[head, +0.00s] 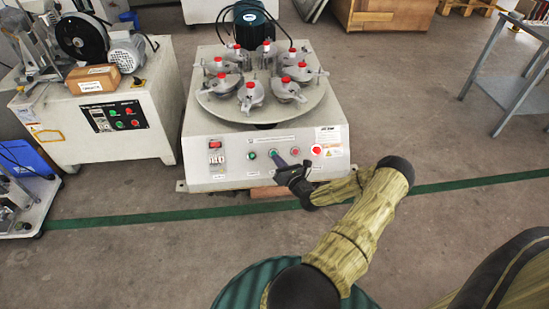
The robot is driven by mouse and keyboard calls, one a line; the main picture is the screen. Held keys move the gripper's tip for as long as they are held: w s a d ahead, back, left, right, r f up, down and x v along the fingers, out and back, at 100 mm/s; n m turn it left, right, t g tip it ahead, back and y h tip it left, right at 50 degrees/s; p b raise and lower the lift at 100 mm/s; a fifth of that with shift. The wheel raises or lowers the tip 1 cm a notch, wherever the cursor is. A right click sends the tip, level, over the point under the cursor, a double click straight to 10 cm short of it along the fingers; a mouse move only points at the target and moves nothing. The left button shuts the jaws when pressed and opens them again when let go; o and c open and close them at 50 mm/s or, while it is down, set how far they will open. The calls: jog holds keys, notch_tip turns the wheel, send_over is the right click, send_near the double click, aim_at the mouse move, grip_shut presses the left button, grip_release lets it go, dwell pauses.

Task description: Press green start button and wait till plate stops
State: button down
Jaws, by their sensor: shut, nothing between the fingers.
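The white tile testing machine (220,172) stands in the middle of the head view. On top is its round grey plate (264,114), carrying several clamps with red knobs. The front panel has a green button (251,155) on the left and a red button (316,149) on the right. Another button (273,153) lies between them, right at my fingertips; its colour is hard to make out. My gripper (279,161) is shut and empty, its tip at the panel just below that button. I cannot tell whether it touches. Whether the plate turns cannot be told from one frame.
A second white machine (70,150) with its own buttons stands to the left. A red switch (215,145) sits at the panel's left. A grey metal table (515,90) stands at the right. The floor between is clear, with a green line (440,187).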

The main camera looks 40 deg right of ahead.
jog(key=shift+w+d+f+b, duration=0.45)
jog(key=shift+w+f+b, duration=0.25)
jog(key=shift+b, duration=0.1)
jog(key=shift+w+d+f+b, duration=0.4)
jog(key=shift+w+f+b, duration=0.3)
jog(key=shift+b, duration=0.1)
jog(key=shift+w+d+f+b, duration=0.45)
jog(key=shift+w+f+b, duration=0.15)
jog(key=shift+w+b, duration=0.15)
dwell(0.4)
jog(key=shift+w+d+f, duration=0.2)
jog(key=shift+w+f, duration=0.05)
jog(key=shift+w, duration=0.05)
